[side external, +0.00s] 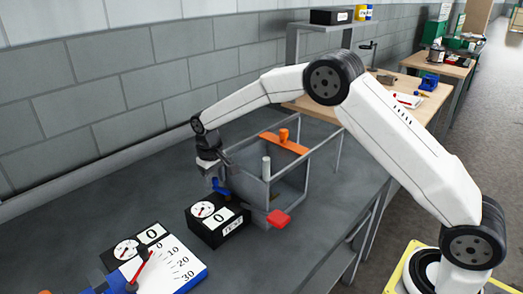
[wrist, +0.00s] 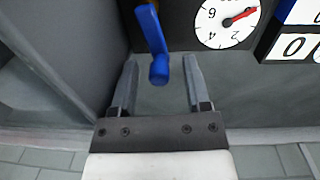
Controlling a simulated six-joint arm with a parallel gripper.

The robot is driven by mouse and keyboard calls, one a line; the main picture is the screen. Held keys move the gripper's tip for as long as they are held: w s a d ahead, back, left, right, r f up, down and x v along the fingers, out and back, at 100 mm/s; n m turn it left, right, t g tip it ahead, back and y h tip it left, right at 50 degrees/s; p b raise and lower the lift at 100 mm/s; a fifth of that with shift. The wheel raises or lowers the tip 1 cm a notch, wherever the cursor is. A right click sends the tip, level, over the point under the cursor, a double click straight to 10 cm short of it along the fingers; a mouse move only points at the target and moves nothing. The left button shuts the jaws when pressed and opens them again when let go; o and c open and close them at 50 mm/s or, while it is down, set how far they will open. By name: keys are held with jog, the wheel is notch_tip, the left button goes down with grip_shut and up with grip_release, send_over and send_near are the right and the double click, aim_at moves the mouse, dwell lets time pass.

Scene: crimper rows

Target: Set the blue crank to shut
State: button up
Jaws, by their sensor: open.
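The blue crank (wrist: 154,45) shows in the wrist view as a blue arm with a rounded knob at its lower end. The knob lies between the two fingertips of my gripper (wrist: 160,66), with a gap on each side. My gripper is open and holds nothing. In the side external view, the blue crank (side external: 221,187) sticks out at the left of the grey frame box, just below my gripper (side external: 214,178). Where the crank joins its shaft is mostly hidden there.
A black box (side external: 220,236) with a dial and a "0" display stands beside the crank. The grey frame box (side external: 257,190) carries an orange bar (side external: 284,143) and a red handle (side external: 278,218). A blue-and-white scale board (side external: 170,265) lies at lower left. The bench between is clear.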

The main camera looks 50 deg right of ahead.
aim_at(213, 179)
jog(key=shift+r, duration=0.15)
jog(key=shift+a+r, duration=0.15)
jog(key=shift+r, duration=3.6)
jog(key=n+g+h, duration=0.1)
jog(key=n, duration=0.2)
jog(key=w+a+n+h, duration=0.1)
jog(key=n, duration=0.3)
jog(key=a+n+g+h, duration=0.1)
jog(key=n, duration=0.2)
jog(key=shift+w+a+f+n+g, duration=0.1)
jog(key=shift+w+a+n+g, duration=0.1)
jog(key=shift+w+n+g, duration=0.15)
jog(key=shift+f, duration=0.15)
jog(key=shift+x, duration=3.8)
jog(key=shift+d, duration=0.1)
